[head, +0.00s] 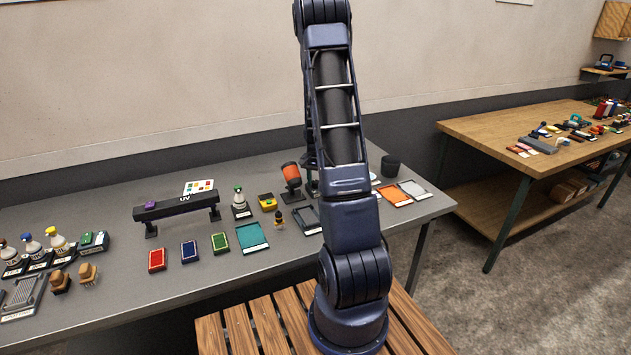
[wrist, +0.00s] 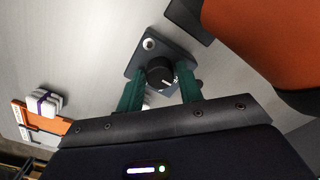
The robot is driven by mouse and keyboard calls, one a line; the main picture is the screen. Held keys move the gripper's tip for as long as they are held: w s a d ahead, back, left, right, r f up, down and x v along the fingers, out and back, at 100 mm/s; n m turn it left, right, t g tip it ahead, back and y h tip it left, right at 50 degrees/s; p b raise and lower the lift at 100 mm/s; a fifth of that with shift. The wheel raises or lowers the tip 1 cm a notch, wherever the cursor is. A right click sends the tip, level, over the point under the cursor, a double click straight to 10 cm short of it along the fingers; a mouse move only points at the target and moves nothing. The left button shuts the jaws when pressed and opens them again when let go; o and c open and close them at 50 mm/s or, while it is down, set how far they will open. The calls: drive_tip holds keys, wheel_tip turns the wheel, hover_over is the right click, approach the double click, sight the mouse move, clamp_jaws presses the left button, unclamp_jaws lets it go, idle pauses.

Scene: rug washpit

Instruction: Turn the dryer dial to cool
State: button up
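The dryer dial (wrist: 160,73) is a round black knob with a small white mark near its right edge. It sits on a dark square base (wrist: 133,62) that also carries a small pale round button or lamp. My gripper (wrist: 162,84) is open, with its two green fingers apart and the knob between their tips. Clear gaps seem to show on both sides, but I cannot tell if a finger touches it. The orange dryer (head: 291,174) stands left of my arm in the head view; its orange body (wrist: 265,40) fills the wrist view's upper right. My arm hides the dial in the head view.
The grey table (head: 200,275) also holds a UV bar (head: 178,206), a spray bottle (head: 240,203), coloured pads and a dark cup (head: 390,166). In the wrist view, a strapped white bundle (wrist: 42,102) lies at left. A wooden bench (head: 500,130) stands at right.

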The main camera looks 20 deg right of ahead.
drive_tip(key=c, duration=0.5)
drive_tip(key=shift+c, duration=0.2)
drive_tip(key=shift+m, duration=0.3)
drive_tip(key=m, duration=0.4)
drive_tip(key=shift+m, duration=2.5)
drive_tip(key=o, duration=1)
